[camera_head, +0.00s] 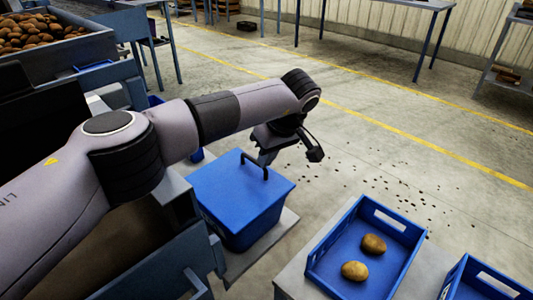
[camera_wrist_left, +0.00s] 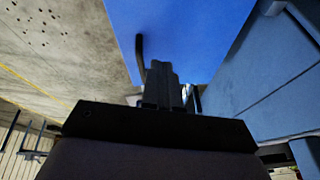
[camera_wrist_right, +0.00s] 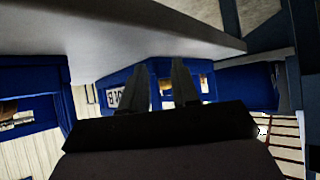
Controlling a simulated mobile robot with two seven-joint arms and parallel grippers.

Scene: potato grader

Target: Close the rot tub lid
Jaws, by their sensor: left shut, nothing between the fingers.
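My right gripper (camera_wrist_right: 161,72) is open and empty in the right wrist view, outside the head view.
A blue crate (camera_head: 318,262) with two potatoes stands on a grey table right of the tub. Another blue crate (camera_head: 455,285) is beside it. A potato-filled hopper (camera_head: 75,50) is at upper left. The floor beyond the tub is open, with scattered dark bits.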

